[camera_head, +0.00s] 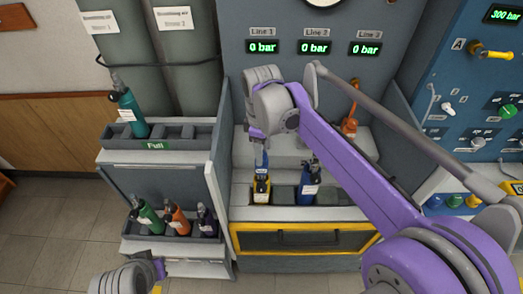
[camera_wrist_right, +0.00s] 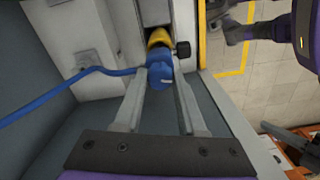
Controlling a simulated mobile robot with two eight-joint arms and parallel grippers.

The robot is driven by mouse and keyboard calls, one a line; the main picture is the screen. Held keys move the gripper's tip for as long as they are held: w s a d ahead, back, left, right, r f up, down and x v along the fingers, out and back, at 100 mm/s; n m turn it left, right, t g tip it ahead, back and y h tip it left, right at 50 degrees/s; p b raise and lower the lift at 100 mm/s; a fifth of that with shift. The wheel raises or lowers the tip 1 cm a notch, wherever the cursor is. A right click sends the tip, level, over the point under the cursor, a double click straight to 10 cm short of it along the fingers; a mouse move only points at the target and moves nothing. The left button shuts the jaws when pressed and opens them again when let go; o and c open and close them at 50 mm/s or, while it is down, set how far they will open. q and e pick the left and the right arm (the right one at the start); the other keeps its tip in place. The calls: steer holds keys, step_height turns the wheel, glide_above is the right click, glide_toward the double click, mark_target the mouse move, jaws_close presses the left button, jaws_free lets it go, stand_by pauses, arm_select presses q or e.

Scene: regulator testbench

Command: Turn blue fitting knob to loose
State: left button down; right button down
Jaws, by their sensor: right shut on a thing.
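The blue fitting knob (camera_wrist_right: 160,74) sits on top of a yellow cylinder (camera_wrist_right: 158,37), with a blue hose (camera_wrist_right: 92,72) running off to the left. My right gripper (camera_wrist_right: 160,84) has its two fingers on either side of the blue knob and is shut on it. In the head view this gripper (camera_head: 262,158) reaches down to the blue fitting (camera_head: 262,173) above the yellow cylinder (camera_head: 261,190) in the left slot of the bench. My left gripper (camera_head: 158,271) is at the bottom left, away from the bench, and its fingers do not show clearly.
A dark blue cylinder (camera_head: 308,186) stands in the same bench row to the right. An orange regulator (camera_head: 350,124) is behind my right arm. A rack (camera_head: 124,246) at the left holds several small cylinders. A black knob (camera_wrist_right: 183,48) sits close beside the blue fitting.

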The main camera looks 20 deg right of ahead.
steer(key=shift+n, duration=1.5)
steer(key=shift+c, duration=2.4)
jaws_free()
step_height(320, 180, up, 11)
steer(key=shift+p, duration=0.45)
steer(key=shift+f, duration=0.15)
